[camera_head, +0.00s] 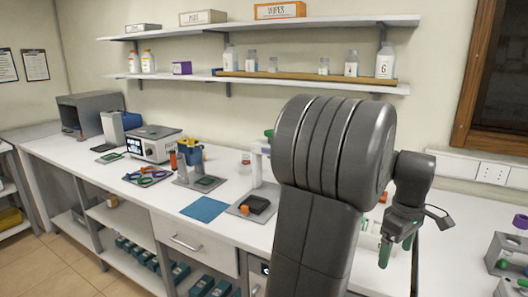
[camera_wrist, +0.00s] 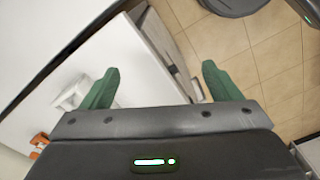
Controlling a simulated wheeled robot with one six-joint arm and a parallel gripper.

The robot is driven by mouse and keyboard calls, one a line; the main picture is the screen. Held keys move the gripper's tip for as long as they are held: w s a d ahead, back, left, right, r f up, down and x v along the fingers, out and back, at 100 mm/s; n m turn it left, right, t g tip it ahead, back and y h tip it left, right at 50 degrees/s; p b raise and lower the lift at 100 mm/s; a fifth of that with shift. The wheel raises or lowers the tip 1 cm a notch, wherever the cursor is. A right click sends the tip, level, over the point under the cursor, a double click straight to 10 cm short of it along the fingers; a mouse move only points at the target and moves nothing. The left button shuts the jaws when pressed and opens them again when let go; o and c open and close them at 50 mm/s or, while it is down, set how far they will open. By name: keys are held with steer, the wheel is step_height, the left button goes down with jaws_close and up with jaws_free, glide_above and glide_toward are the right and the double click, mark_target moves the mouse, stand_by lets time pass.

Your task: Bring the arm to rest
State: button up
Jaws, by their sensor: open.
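My arm rises in front of the bench in the head view, bent over at a large grey joint that hides part of the worktop. My gripper (camera_head: 396,252) hangs from its end at the right, fingers pointing down. In the wrist view my gripper (camera_wrist: 160,69) shows two green fingers spread wide apart. Nothing is between them. The white bench top and the tiled floor show beyond the fingers.
The white bench (camera_head: 100,178) carries a grey instrument (camera_head: 155,143), a blue mat (camera_head: 205,209) and a stand with a black block (camera_head: 255,204). Two shelves with bottles hang above. A grey rack (camera_head: 510,255) stands at the right edge. Tiled floor (camera_wrist: 235,40) is clear.

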steer(key=a+f, duration=0.1)
steer(key=w+a+f, duration=0.1)
steer(key=a, duration=0.1)
steer(key=shift+a+m, duration=0.1)
steer(key=shift+m, duration=0.2)
